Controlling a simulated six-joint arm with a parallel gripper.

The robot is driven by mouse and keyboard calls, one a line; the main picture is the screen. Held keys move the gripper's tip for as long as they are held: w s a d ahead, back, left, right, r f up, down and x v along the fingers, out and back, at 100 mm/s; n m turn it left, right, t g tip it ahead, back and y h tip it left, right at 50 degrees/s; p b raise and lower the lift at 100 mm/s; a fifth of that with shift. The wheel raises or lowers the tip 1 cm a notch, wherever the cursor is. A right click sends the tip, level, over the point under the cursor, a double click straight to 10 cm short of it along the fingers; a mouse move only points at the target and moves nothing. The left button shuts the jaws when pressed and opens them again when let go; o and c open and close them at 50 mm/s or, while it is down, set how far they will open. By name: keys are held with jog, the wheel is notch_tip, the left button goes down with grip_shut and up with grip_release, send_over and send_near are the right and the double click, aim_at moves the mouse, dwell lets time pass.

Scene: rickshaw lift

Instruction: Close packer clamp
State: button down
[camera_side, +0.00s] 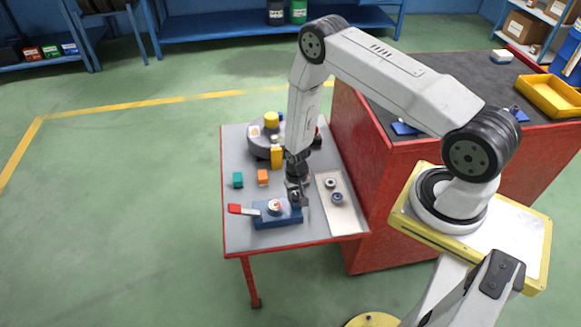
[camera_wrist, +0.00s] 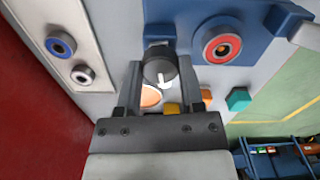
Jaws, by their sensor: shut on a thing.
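The packer clamp is a blue fixture (camera_side: 277,218) near the front of the small grey table, with a red-ended lever (camera_side: 241,209) reaching out to its left. A round ring-shaped part with a reddish centre (camera_wrist: 222,45) sits on the blue body. A dark round knob (camera_wrist: 160,65) with a white mark is at the clamp's right end in the side view. My gripper (camera_side: 296,196) points down there; in the wrist view its two fingers (camera_wrist: 155,90) are on either side of the knob and shut on it. The lever's red end is out of the wrist view.
A pale tray (camera_side: 341,217) with two ring parts lies right of the clamp. A teal block (camera_side: 238,180) and an orange block (camera_side: 262,177) stand behind it. A round dark turntable (camera_side: 258,147) with a yellow piece is farther back. A red-sided bench (camera_side: 375,215) borders the right.

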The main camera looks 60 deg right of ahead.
jog(key=n, duration=0.8)
jog(key=shift+n, duration=0.4)
jog(key=n, duration=0.3)
jog(key=shift+n, duration=2.3)
jog(key=shift+c, duration=1.1)
grip_release()
jog(key=shift+r, duration=0.2)
